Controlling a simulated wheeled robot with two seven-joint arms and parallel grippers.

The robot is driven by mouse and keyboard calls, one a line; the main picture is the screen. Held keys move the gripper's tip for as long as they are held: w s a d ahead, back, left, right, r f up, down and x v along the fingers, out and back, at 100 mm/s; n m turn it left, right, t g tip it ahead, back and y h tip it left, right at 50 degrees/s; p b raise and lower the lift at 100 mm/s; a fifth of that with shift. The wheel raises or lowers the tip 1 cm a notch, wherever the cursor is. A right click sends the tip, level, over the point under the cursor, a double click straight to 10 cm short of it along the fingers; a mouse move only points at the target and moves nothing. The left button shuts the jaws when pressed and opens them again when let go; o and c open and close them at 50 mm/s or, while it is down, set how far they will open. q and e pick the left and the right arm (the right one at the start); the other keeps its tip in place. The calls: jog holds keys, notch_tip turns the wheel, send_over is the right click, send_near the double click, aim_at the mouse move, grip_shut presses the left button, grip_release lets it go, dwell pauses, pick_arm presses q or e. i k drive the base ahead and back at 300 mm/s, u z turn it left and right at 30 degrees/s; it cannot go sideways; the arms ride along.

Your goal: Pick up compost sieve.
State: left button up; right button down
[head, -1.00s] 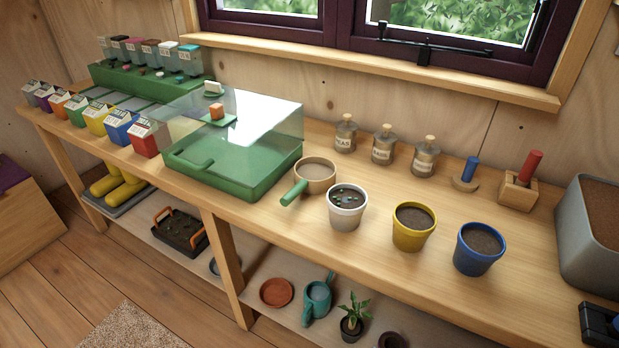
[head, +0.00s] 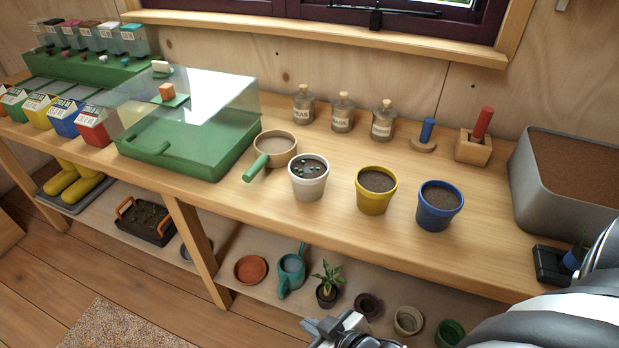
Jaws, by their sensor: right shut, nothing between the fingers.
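The compost sieve (head: 275,146) is a round, wooden-rimmed sieve with a green handle (head: 256,168). It lies on the bench between the green propagator box and the white pot, its handle pointing toward the front edge. My right gripper (head: 340,328) shows at the bottom edge, partly cut off. It is shut and empty, below and to the right of the sieve, well apart from it. My left gripper is not in view.
The green box with a clear lid (head: 180,140) stands left of the sieve. White (head: 308,180), yellow (head: 375,192) and blue (head: 438,207) pots stand to its right. Corked bottles (head: 341,115) stand behind. A grey soil bin (head: 540,190) is far right. Smaller pots sit on the shelf below.

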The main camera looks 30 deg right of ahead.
aim_at(275, 148)
jog(key=u, duration=1)
jog(key=i, duration=1.75)
jog(key=z, duration=1.75)
